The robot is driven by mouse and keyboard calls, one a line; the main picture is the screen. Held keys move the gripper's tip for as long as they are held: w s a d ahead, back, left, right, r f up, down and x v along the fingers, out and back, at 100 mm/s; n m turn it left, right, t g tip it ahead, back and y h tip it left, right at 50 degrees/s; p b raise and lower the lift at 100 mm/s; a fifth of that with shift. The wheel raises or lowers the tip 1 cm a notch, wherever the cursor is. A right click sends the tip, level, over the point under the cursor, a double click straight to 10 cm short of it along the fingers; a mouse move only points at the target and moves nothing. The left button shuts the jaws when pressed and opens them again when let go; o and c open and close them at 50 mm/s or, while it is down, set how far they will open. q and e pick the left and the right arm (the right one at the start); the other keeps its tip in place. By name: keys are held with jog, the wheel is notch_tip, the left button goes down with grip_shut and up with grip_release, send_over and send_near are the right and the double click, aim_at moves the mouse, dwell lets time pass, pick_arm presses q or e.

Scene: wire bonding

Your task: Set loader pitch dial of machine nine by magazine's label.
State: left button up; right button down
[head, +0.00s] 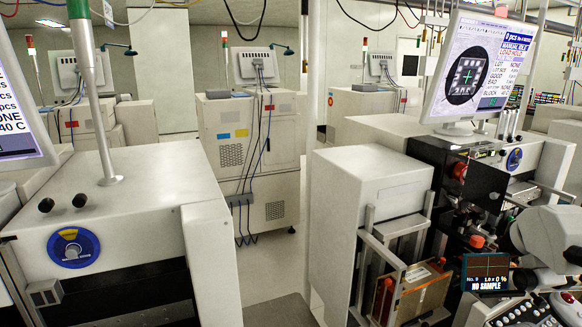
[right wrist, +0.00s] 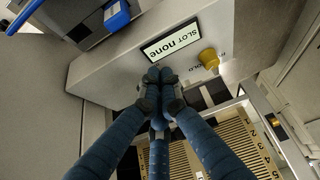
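Machine nine is on the right in the head view; its small screen (head: 485,272) reads No. 9 and NO SAMPLE. A magazine with a brownish slotted face (head: 425,298) and a pale label (head: 416,274) stands in its loader (head: 375,175); the label is too small to read. My left gripper is not in view.
A yellow knob (right wrist: 208,58) sits beside the display, with partly hidden lettering near it. A monitor (head: 478,72) stands on machine nine, above a blue round dial (head: 515,159). Another machine (head: 120,190) stands at left; clear floor (head: 265,265) lies between.

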jog(key=shift+w+d, duration=0.25)
jog(key=shift+d, duration=0.25)
jog(key=shift+d, duration=0.1)
dwell(0.5)
jog(key=shift+s+d, duration=0.25)
notch_tip(320, 180, up, 6)
jog(key=p, duration=0.5)
jog(key=shift+p, duration=0.35)
